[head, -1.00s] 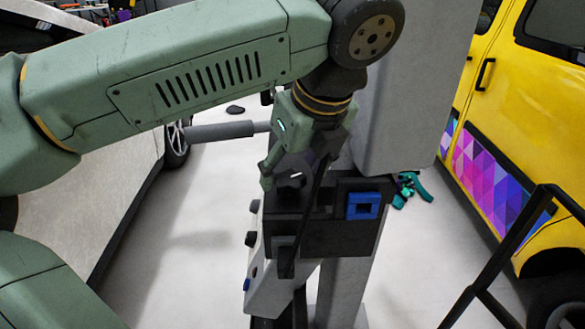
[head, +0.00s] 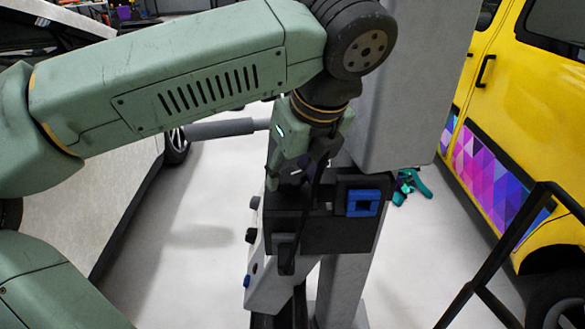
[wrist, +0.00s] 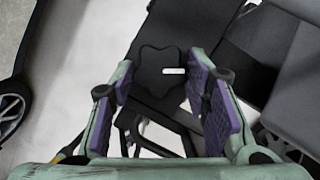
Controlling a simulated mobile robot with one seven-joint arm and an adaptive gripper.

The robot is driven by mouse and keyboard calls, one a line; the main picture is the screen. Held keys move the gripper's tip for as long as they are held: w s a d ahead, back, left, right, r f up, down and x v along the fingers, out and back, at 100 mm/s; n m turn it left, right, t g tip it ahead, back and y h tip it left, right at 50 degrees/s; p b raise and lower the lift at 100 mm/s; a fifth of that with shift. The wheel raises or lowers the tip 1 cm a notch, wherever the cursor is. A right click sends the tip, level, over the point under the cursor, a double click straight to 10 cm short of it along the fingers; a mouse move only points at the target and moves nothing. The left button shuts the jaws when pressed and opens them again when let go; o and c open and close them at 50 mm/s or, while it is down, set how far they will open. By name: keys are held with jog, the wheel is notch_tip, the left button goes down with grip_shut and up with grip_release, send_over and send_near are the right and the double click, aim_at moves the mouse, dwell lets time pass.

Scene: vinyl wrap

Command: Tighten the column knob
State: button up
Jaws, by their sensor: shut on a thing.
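The column knob (wrist: 160,72) is dark and lobed with a small white mark. It sits on the dark block (wrist: 175,28) of the machine's column, which also shows in the head view (head: 325,238). My gripper (wrist: 160,68) has its purple-padded fingers on either side of the knob and is shut on it. In the head view my gripper (head: 295,172) is at the top of the block, pointing down. Its fingers largely hide the knob there.
A grey column (head: 345,290) stands behind the block, with a blue square part (head: 362,203) on the block's front. A grey padded bar (head: 220,129) reaches left. A yellow van (head: 545,100) and black rail (head: 505,255) are at right, a car (head: 100,160) at left.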

jog(key=shift+c, duration=1.3)
